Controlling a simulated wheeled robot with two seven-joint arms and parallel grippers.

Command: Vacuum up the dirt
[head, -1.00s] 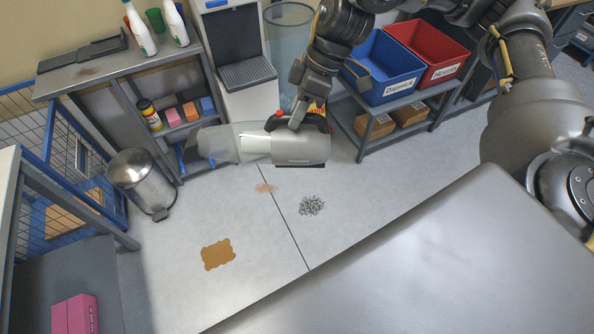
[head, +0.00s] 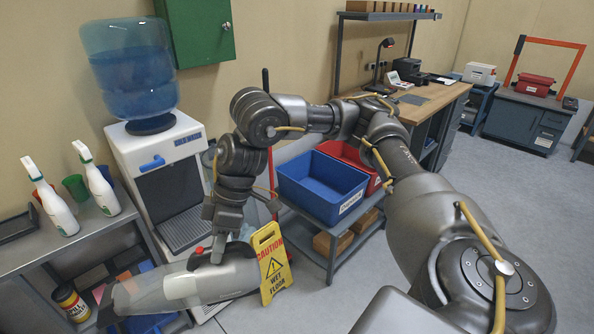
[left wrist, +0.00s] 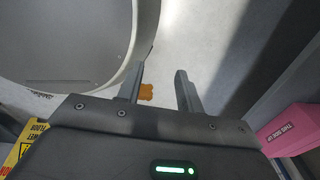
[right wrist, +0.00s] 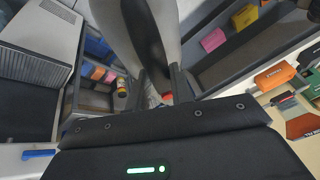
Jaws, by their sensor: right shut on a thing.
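The handheld vacuum (head: 190,285) has a grey body and a clear nozzle pointing left. My right gripper (head: 217,250) is shut on its handle and holds it in front of the water dispenser. In the right wrist view the dark handle (right wrist: 146,40) passes between the fingers of my right gripper (right wrist: 158,88). My left gripper (left wrist: 160,92) is open and empty in the left wrist view, and outside the head view. An orange-brown patch of dirt (left wrist: 146,92) on the floor shows beyond its fingers.
A yellow wet floor sign (head: 271,262) stands just right of the vacuum. Behind are the water dispenser (head: 160,150) and a blue bin (head: 322,185) on a low shelf. A shelf with spray bottles (head: 97,180) is at left. Open floor lies at the right.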

